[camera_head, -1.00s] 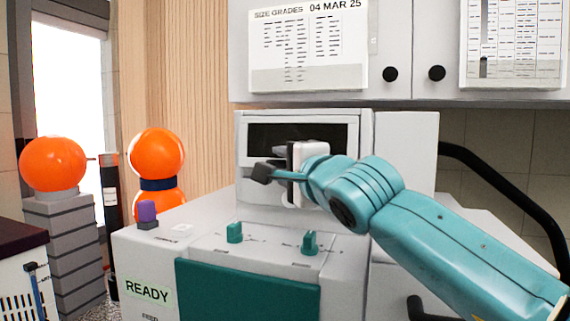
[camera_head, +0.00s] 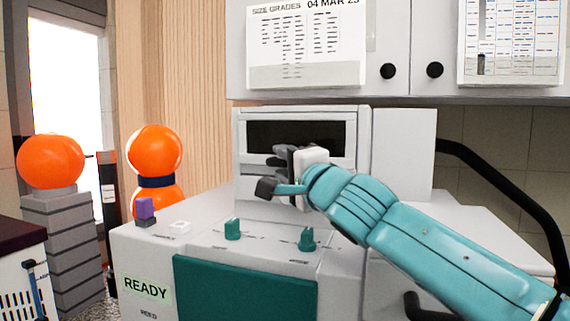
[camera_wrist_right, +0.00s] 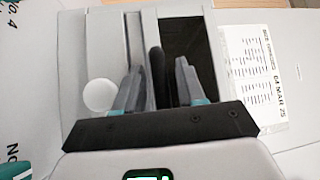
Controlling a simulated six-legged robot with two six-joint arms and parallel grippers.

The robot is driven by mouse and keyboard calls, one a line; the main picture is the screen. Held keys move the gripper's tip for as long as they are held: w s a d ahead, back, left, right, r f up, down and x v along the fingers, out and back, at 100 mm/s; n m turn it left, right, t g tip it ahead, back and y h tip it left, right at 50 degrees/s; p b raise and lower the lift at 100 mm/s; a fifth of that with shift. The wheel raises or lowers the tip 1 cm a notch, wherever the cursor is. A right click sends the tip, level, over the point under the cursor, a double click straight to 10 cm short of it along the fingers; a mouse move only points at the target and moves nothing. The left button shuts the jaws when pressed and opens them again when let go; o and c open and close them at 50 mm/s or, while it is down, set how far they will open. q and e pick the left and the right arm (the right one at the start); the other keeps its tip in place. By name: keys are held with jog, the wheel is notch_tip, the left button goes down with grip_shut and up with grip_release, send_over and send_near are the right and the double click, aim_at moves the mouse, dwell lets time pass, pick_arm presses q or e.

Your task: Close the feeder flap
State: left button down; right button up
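The feeder machine's light grey upper housing (camera_head: 366,130) has a wide dark opening (camera_head: 325,134), also in the right wrist view (camera_wrist_right: 203,50). A grey panel below it, seen in the right wrist view (camera_wrist_right: 106,45), may be the feeder flap; I cannot tell its angle. My right gripper (camera_head: 281,157) is in front of the housing at the opening's lower edge. In the right wrist view its two grey fingers (camera_wrist_right: 159,68) are apart, with a black upright bar (camera_wrist_right: 156,75) between them, apparently a handle. A gap shows beside the bar. My left gripper is out of view.
Two green knobs (camera_head: 232,229) and (camera_head: 307,239), a purple switch (camera_head: 146,208) and a READY label (camera_head: 146,289) are on the machine's front. A white wall cabinet (camera_head: 410,35) hangs above. A black curved rail (camera_head: 500,190) is at the right. Orange balls (camera_head: 50,161) stand left.

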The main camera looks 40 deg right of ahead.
jog(key=b+v, duration=0.1)
jog(key=v, duration=1.5)
jog(key=shift+s, duration=0.2)
jog(key=shift+d, duration=0.1)
